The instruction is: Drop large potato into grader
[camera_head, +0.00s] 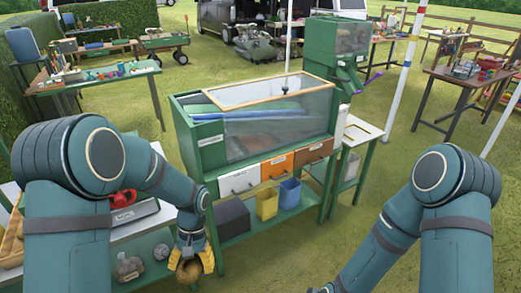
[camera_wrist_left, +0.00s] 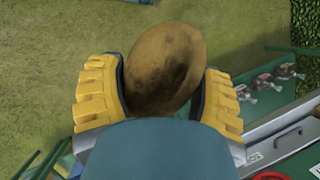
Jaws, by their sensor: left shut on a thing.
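A brown potato (camera_wrist_left: 165,68) is gripped between the yellow ridged fingers of my left gripper (camera_wrist_left: 160,95) in the left wrist view. In the head view my left gripper (camera_head: 192,258) hangs low at the front left of the grader, and the potato (camera_head: 188,271) shows at its tip. The grader (camera_head: 184,131) is a green cabinet with clear side panels and a wood-framed top. White and orange drawers (camera_head: 239,180) are along its front. My right gripper is hardly visible at the bottom edge of the head view, and its fingers are hidden.
A side table (camera_head: 150,216) with a red object (camera_head: 123,198) stands left of the grader. Yellow (camera_head: 267,204) and blue (camera_head: 290,194) bins and a dark box (camera_head: 233,217) sit on the grader's lower shelf.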

